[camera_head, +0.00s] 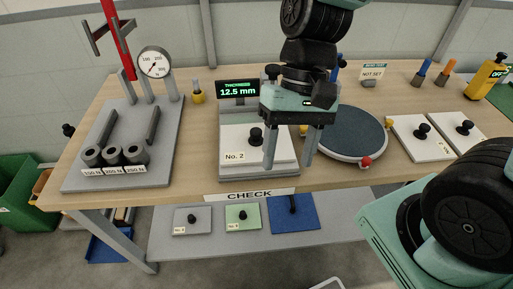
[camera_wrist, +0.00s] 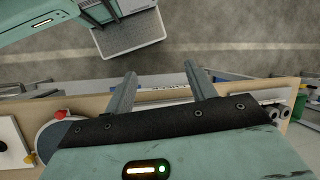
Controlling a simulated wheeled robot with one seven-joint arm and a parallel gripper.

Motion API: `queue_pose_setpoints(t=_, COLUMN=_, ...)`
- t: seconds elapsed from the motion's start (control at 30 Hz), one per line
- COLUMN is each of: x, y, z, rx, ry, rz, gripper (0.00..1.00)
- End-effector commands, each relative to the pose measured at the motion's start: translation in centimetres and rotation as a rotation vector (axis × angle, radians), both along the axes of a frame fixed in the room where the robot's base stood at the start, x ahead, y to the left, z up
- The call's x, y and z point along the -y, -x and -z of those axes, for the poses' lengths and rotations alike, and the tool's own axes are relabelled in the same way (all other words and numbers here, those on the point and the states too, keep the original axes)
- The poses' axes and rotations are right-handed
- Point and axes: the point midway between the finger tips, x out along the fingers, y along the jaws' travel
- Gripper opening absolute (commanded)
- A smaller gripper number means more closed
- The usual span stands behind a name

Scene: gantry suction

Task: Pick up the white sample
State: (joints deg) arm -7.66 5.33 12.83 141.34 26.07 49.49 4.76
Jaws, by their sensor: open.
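A white plate labelled No. 2 (camera_head: 273,154), with a black knob on top, lies on the thickness gauge, whose display (camera_head: 238,89) reads 12.5 mm. Two more white plates with black knobs, one left (camera_head: 406,143) and one right (camera_head: 455,124), lie on the table at the right. Which of these is the white sample, I cannot tell. My gripper (camera_head: 288,163) is open and empty. In the head view it hangs in front of the No. 2 plate, its fingers pointing down and apart from the knob. In the wrist view the fingers (camera_wrist: 160,72) have nothing between them.
A round grey turntable (camera_head: 345,133) with a red knob stands right of the gauge. A weight stand (camera_head: 130,130) with a dial is at the left. A lower shelf holds grey (camera_head: 191,222), green (camera_head: 243,218) and blue (camera_head: 292,214) plates. Pens and a yellow device (camera_head: 485,77) are at the back right.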

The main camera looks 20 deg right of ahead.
Motion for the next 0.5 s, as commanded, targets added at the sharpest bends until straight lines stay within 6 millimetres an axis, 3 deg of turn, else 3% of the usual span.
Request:
queue_pose_setpoints(t=0.03, x=1.3, y=-1.8, z=2.6, rx=-0.115, ry=-0.038, rz=0.208, gripper=0.56)
queue_pose_setpoints(t=0.17, x=4.5, y=-6.6, z=5.2, rx=-0.379, ry=-0.189, rz=0.709, gripper=0.56)
queue_pose_setpoints(t=0.3, x=9.9, y=-12.0, z=7.6, rx=-0.577, ry=-0.383, rz=1.149, gripper=0.56)
queue_pose_setpoints(t=0.5, x=16.5, y=-15.9, z=9.4, rx=-0.697, ry=-0.585, rz=1.479, gripper=0.56)
